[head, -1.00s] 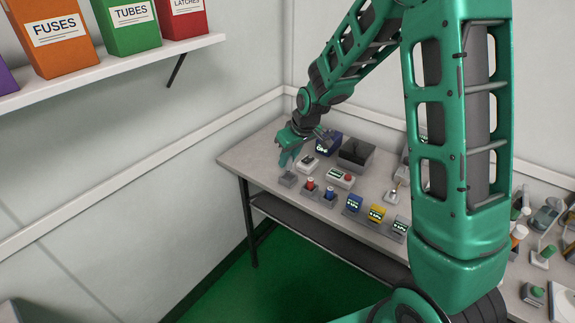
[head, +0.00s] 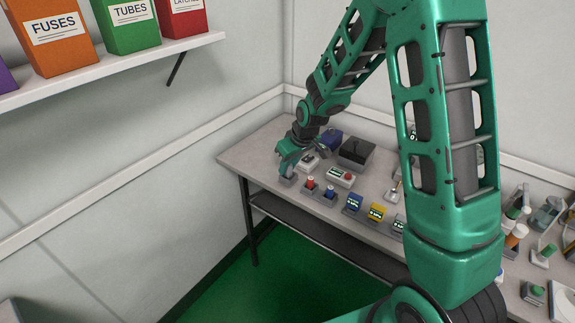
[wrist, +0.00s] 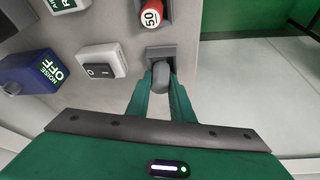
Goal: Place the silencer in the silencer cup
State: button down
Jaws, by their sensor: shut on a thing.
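The silencer (wrist: 163,80) is a dark grey rounded piece, held between the green fingertips of my gripper (wrist: 160,90) in the wrist view. My gripper is shut on it. The silencer cup (wrist: 176,52) is a small grey block just beyond the fingertips. The silencer's far end is at the cup's near edge; I cannot tell whether it is inside. In the head view my gripper (head: 288,164) points down over the cup (head: 286,181) at the table's left end. The silencer is hidden there by the fingers.
A black box (head: 356,152) stands behind. The table's front edge is close.

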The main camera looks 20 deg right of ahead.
jog(key=c, duration=1.6)
grip_release()
jog(key=shift+o, duration=0.2)
jog(key=shift+r, duration=0.1)
jog(key=shift+r, duration=0.3)
jog(key=v, duration=1.2)
jog(key=shift+r, duration=0.25)
jog(key=shift+d, duration=0.1)
jog(key=s+d+r+m+g, duration=0.1)
jog(key=s+d+m, duration=0.2)
jog(key=s, duration=0.8)
jog(key=s+d+r+m+g+h, duration=0.1)
jog(key=s+d+m+g, duration=0.1)
jog(key=s+d+m, duration=0.2)
jog(key=s+d+r+m+g, duration=0.1)
jog(key=s+d+m, duration=0.2)
jog(key=s+d, duration=0.6)
jog(key=s, duration=1.1)
jog(key=shift+s+r+m, duration=0.2)
jog(key=shift+r+m, duration=0.1)
jog(key=shift+a, duration=0.1)
